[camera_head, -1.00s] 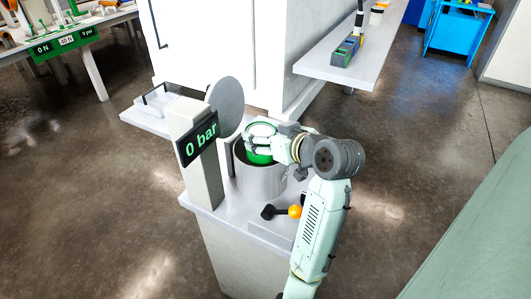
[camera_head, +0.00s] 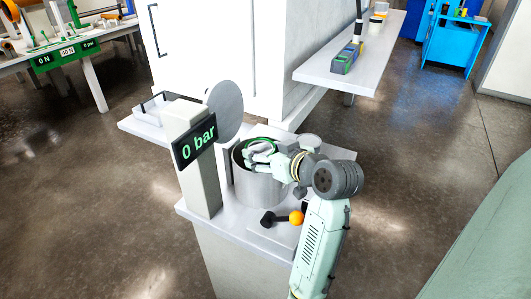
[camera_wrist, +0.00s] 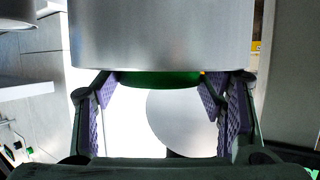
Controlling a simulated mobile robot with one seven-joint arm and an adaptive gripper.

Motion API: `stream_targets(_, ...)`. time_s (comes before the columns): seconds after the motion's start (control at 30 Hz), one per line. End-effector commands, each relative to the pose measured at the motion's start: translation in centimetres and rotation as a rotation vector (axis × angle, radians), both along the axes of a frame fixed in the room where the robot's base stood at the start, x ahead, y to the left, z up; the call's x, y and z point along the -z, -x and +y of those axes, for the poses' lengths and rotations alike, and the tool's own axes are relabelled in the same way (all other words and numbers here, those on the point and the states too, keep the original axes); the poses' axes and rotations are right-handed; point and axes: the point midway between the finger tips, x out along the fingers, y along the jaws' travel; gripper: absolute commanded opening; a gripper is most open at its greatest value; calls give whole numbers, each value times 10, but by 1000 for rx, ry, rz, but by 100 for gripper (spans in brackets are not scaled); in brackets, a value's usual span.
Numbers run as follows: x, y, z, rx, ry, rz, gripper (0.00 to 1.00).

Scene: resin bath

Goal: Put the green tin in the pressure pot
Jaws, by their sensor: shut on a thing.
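The green tin (camera_head: 262,144) is inside the mouth of the silver pressure pot (camera_head: 258,188), with only a bit of its green rim and its pale top showing. My gripper (camera_head: 258,154) reaches in over the pot's right rim and is shut on the tin. In the wrist view, a strip of the green tin (camera_wrist: 160,78) shows between my fingers, below the pot's wall (camera_wrist: 160,35). That wall hides the fingertips and most of the tin. I cannot tell whether the tin touches the pot's floor.
The round grey lid (camera_head: 224,108) stands raised at the pot's left, behind a post with a "0 bar" display (camera_head: 195,142). An orange-knobbed lever (camera_head: 296,218) is in front of the pot. A white tray (camera_head: 158,108) is at the back left.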

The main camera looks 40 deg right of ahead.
Motion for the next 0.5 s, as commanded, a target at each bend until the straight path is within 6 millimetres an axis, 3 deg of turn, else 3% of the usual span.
stream_targets(0.03,6,0,1,-4,-4,13,20)
stream_targets(0.07,7,0,1,-4,-6,17,64)
stream_targets(0.2,9,0,1,-6,-8,19,72)
stream_targets(0.5,3,1,1,-6,-8,20,72)
